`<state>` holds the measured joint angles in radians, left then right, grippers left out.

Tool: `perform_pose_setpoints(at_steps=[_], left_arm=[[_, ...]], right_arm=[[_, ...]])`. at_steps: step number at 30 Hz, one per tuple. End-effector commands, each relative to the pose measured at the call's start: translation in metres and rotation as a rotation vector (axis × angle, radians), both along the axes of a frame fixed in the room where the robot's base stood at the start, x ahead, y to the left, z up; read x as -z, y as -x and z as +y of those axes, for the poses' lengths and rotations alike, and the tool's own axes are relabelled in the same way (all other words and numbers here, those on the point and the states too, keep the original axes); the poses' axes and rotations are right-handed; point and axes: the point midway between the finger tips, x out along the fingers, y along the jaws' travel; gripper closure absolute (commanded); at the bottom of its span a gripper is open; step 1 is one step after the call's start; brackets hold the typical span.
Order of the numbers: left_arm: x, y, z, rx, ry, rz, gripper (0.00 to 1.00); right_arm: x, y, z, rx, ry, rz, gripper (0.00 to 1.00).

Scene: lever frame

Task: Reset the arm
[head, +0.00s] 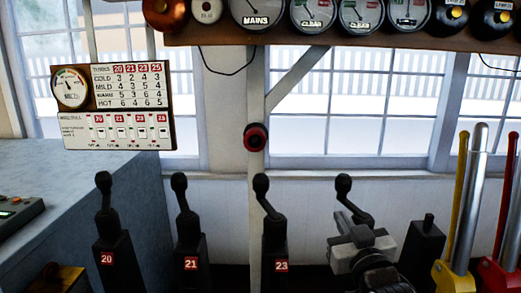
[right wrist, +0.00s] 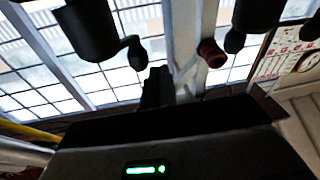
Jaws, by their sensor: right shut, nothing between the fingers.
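My right gripper (head: 344,224) is in the lower right of the head view, in front of the fourth black lever (head: 355,207). It covers that lever's lower part and any number plate. In the right wrist view, its dark fingers (right wrist: 157,86) are together and empty. A black lever with a knob (right wrist: 136,52) hangs into that view from the top, apart from the fingers. I cannot tell in the head view whether the gripper touches the lever. My left gripper is not in view.
Black levers 20 (head: 106,225), 21 (head: 187,230) and 23 (head: 272,225) stand left of the gripper. Yellow (head: 458,210) and red (head: 503,220) levers stand at right. A shelf of gauges (head: 330,38) runs above. A red knob (head: 255,138) is on the post.

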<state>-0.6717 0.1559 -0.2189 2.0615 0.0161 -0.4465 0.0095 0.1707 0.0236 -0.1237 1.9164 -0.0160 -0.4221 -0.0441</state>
Motion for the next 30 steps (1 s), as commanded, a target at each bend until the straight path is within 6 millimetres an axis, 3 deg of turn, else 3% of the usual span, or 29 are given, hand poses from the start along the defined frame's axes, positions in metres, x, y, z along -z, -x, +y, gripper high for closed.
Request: perform_pose_setpoints(at_steps=[1,6,9,12,15,19,30], left_arm=[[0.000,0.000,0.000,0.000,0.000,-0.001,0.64],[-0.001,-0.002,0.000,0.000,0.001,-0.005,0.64],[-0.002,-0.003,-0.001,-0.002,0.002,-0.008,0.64],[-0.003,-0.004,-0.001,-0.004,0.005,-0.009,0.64],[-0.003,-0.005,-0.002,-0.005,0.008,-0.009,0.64],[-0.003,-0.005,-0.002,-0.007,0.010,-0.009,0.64],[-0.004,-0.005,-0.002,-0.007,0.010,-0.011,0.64]], right_arm=[[0.042,0.018,0.001,-0.010,0.007,0.082,1.00],[0.150,0.091,0.009,-0.047,0.013,0.320,1.00],[0.202,0.143,0.014,-0.072,0.013,0.457,1.00],[0.240,0.193,0.018,-0.093,0.007,0.576,1.00],[0.263,0.232,0.021,-0.108,0.001,0.663,1.00],[0.277,0.261,0.024,-0.120,-0.004,0.724,1.00],[0.280,0.267,0.024,-0.122,-0.005,0.738,1.00]])
